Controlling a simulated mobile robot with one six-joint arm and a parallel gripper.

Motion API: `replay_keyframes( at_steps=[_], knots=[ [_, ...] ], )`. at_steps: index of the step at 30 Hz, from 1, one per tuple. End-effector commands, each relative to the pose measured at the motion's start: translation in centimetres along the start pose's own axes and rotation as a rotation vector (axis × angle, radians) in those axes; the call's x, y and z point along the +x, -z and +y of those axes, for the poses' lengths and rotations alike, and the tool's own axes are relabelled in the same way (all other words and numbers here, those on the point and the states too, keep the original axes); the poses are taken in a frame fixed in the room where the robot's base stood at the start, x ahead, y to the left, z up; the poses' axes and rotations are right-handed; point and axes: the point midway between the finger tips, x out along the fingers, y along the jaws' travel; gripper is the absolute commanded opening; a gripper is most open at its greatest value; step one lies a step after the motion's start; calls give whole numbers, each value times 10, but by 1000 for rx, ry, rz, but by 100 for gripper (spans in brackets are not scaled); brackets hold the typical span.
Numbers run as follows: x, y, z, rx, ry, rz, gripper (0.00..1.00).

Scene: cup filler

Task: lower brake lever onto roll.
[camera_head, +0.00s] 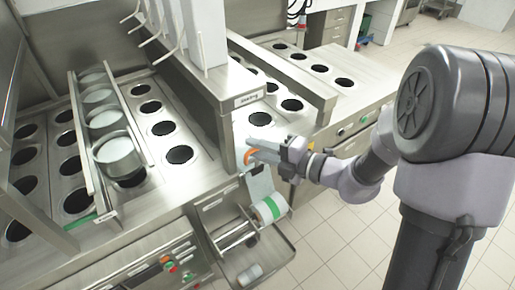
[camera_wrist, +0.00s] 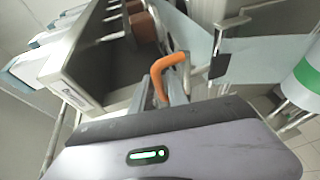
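The orange brake lever (camera_head: 249,156) is a bent handle at the right end of the machine. In the wrist view the lever (camera_wrist: 171,68) curves just beyond the gripper, at its fingertips. My gripper (camera_head: 258,153) is at the lever, above the roll; its fingers overlap the lever, and I cannot tell whether they are closed on it. The roll (camera_head: 263,212), white with a green band, sits on a holder below the gripper. The roll shows at the right edge of the wrist view (camera_wrist: 304,88). Pale film (camera_head: 259,184) hangs just above the roll in the head view.
A metal tray (camera_head: 138,146) with several cups lies at left, over plates with round holes. A steel housing (camera_head: 222,92) stands close left of the gripper. A smaller roll (camera_head: 249,275) lies in the lower tray. Tiled floor is open at right.

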Motion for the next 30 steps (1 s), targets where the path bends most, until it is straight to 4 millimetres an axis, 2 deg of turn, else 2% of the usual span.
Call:
replay_keyframes(
  at_steps=[1, 3, 30],
  knots=[
    [0, 0, 0, 0, 0, 0, 14],
    [0, 0, 0, 0, 0, 0, 0],
    [0, 0, 0, 0, 0, 1, 0]
  ],
)
